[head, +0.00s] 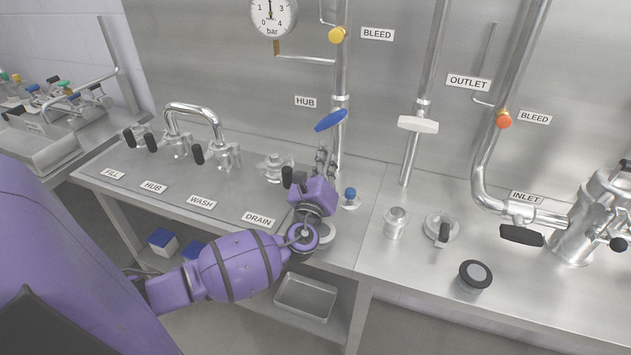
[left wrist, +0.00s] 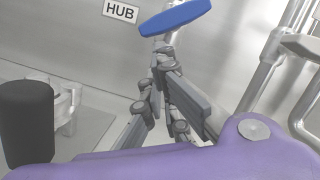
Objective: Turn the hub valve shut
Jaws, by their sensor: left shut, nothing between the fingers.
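The hub valve has a blue handle (head: 331,120) on the vertical pipe beside the HUB label (head: 305,101). In the head view the handle slants up to the right across the pipe. It also shows at the top of the left wrist view (left wrist: 175,16), beyond the fingertips. My left gripper (head: 326,158) is shut and empty, its fingers pointing up just below the blue handle. The fingers also show in the left wrist view (left wrist: 162,50); whether they touch the handle I cannot tell. My right gripper is in neither view.
A white-handled valve (head: 418,124) sits on the OUTLET pipe to the right. A bent pipe (head: 195,112) with black-handled fittings stands at the left of the bench. A blue-capped fitting (head: 350,194) is close to my left gripper. A pressure gauge (head: 272,16) hangs above.

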